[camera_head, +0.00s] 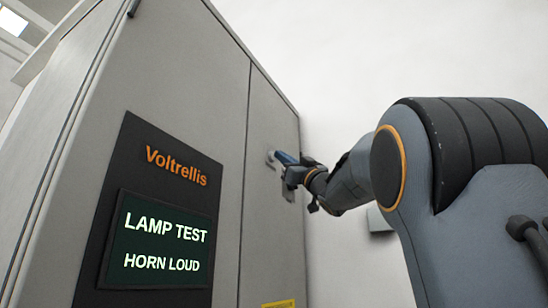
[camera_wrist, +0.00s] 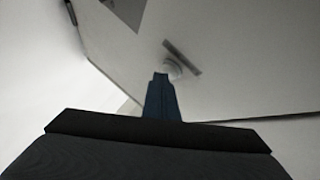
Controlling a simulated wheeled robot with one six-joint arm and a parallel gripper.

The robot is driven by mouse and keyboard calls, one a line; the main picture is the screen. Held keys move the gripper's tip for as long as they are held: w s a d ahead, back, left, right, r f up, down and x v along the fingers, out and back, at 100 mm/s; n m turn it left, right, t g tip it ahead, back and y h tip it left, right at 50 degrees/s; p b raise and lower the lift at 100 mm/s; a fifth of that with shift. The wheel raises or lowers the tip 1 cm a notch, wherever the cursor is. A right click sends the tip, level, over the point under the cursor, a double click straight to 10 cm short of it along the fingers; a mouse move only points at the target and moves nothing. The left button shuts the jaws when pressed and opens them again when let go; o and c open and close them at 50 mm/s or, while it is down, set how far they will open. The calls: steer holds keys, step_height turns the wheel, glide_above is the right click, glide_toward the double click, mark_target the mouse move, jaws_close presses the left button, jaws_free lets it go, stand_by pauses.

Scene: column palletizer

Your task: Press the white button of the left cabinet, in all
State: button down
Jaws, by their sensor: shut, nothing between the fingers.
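The grey cabinet (camera_head: 205,90) fills the left and middle of the head view. My gripper (camera_head: 281,157) reaches its right-hand door, fingers together and empty. A small pale round part (camera_head: 270,157), which looks like the white button, shows at the fingertips. In the wrist view my shut fingers (camera_wrist: 160,80) point at a round whitish part (camera_wrist: 173,70) and overlap its lower edge. A thin grey bar (camera_wrist: 183,57) lies just beyond it. I cannot tell whether the fingertips touch the round part or whether it is pushed in.
A dark panel marked Voltrellis (camera_head: 176,165) is on the cabinet, with a screen (camera_head: 160,242) reading "LAMP TEST" and "HORN LOUD". A yellow label (camera_head: 278,304) sits low on the door. A grey box (camera_head: 378,219) is on the pale wall behind my arm.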

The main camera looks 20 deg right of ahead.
steer(key=shift+s+d, duration=0.35)
steer(key=shift+s, duration=0.15)
steer(key=shift+s+d, duration=0.8)
steer(key=shift+s, duration=0.2)
steer(key=shift+s+d, duration=0.75)
steer(key=shift+s, duration=0.25)
